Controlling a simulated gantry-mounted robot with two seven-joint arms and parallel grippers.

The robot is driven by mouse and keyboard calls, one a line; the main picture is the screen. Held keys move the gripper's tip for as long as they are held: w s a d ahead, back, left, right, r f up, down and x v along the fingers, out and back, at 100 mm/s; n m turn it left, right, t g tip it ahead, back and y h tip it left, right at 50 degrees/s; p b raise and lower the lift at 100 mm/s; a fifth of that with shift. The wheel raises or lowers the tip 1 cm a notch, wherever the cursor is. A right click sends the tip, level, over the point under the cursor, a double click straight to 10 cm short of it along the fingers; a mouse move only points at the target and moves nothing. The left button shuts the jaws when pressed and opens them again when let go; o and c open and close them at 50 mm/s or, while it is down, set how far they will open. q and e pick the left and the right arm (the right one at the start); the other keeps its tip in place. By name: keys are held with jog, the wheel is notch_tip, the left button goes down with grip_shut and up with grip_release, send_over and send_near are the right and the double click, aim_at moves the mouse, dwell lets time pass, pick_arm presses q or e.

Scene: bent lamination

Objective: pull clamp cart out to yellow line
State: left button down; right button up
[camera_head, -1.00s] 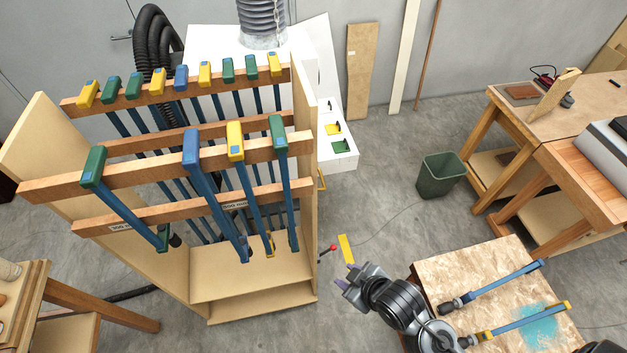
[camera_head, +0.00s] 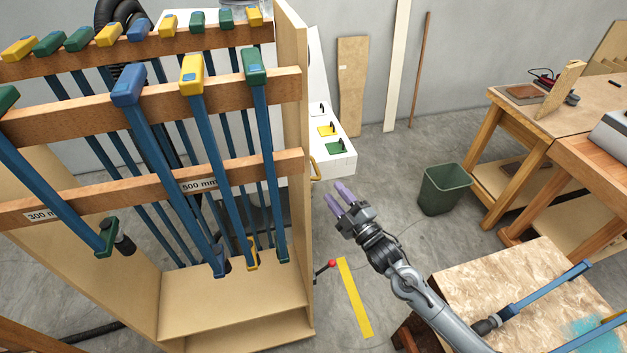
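The clamp cart (camera_head: 297,100) is a tall pale wooden rack on the left, hung with several blue-barred clamps with green, yellow and blue heads. A yellow handle (camera_head: 316,169) sticks out from its right side panel. The yellow line (camera_head: 354,298) lies on the floor to the right of the cart's lower right side. My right gripper (camera_head: 336,193) has its two purple fingers apart, pointing up and left, with nothing between them. In the picture it is just right of and below the handle, not touching it. My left gripper is out of view.
A lever with a red knob (camera_head: 332,264) sticks out low on the cart's right side. A low table (camera_head: 481,283) with clamps on it stands at the lower right. A green bin (camera_head: 444,188) stands on the floor. Wooden benches (camera_head: 563,112) are at far right.

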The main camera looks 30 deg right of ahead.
aim_at(314, 167)
jog(key=w, duration=0.3)
jog(key=w+r, duration=0.1)
jog(key=w, duration=0.3)
jog(key=w+r, duration=0.1)
jog(key=w, duration=0.3)
jog(key=shift+a+r, duration=0.2)
jog(key=shift+a, duration=0.05)
grip_shut()
